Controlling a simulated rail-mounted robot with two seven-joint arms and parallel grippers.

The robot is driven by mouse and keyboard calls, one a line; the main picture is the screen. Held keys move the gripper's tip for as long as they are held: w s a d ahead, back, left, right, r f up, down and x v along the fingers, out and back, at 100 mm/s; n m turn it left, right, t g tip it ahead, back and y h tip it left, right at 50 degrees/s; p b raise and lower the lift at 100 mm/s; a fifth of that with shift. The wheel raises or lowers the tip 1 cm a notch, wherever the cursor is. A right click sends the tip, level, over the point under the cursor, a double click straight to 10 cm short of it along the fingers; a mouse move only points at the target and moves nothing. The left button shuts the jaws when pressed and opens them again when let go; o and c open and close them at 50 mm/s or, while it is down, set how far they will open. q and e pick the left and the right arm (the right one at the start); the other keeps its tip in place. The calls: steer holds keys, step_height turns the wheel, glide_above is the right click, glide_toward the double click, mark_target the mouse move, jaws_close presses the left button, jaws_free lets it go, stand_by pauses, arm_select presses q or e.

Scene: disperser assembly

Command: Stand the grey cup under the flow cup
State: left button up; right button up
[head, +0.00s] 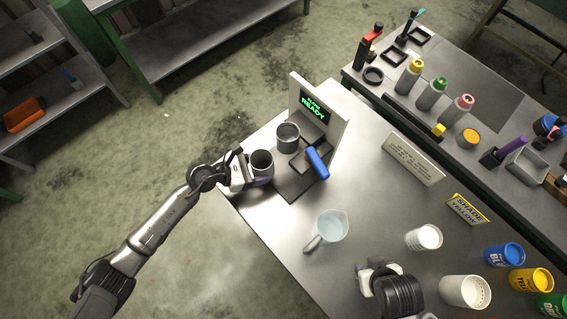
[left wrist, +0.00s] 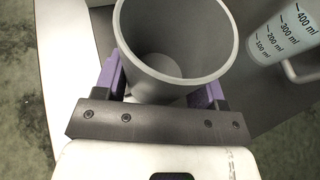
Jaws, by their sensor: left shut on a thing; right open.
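The grey cup (head: 262,163) stands upright or nearly so at the table's left edge. My left gripper (head: 250,172) is shut on it, and the left wrist view shows the purple-lined fingers on both sides of the empty grey cup (left wrist: 178,35). The flow cup (head: 287,135), a grey metal cup, sits on the stand with the green "READY" display (head: 314,108). The held cup is just left of and in front of the flow cup, not clearly beneath it. I cannot tell whether its bottom touches a surface. My right gripper (head: 376,272) is open at the bottom of the head view.
A blue-handled thing (head: 317,162) lies by the stand's dark base (head: 294,186). A clear measuring jug (head: 331,227) stands on the table, also in the left wrist view (left wrist: 285,38). White tubs (head: 424,238) and colour pots (head: 503,254) stand to the right.

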arm_select(q)
glide_above(283, 170)
arm_select(e)
steer(key=shift+a+r, duration=0.15)
steer(key=shift+r, duration=0.15)
arm_select(q)
step_height(283, 170, down, 3)
steer(key=shift+r, duration=0.2)
arm_select(e)
steer(key=shift+f, duration=0.35)
arm_select(q)
steer(key=shift+f, duration=0.45)
steer(key=shift+f+b, duration=0.15)
steer(key=shift+b, duration=0.15)
arm_select(e)
steer(key=shift+f, duration=0.15)
arm_select(q)
steer(key=o, duration=1)
steer(key=shift+r, duration=0.25)
arm_select(e)
steer(key=shift+r, duration=0.2)
arm_select(q)
steer(key=v, duration=1.2)
steer(key=shift+f+p, duration=0.15)
steer(key=shift+p, duration=0.15)
arm_select(e)
steer(key=shift+r, duration=0.1)
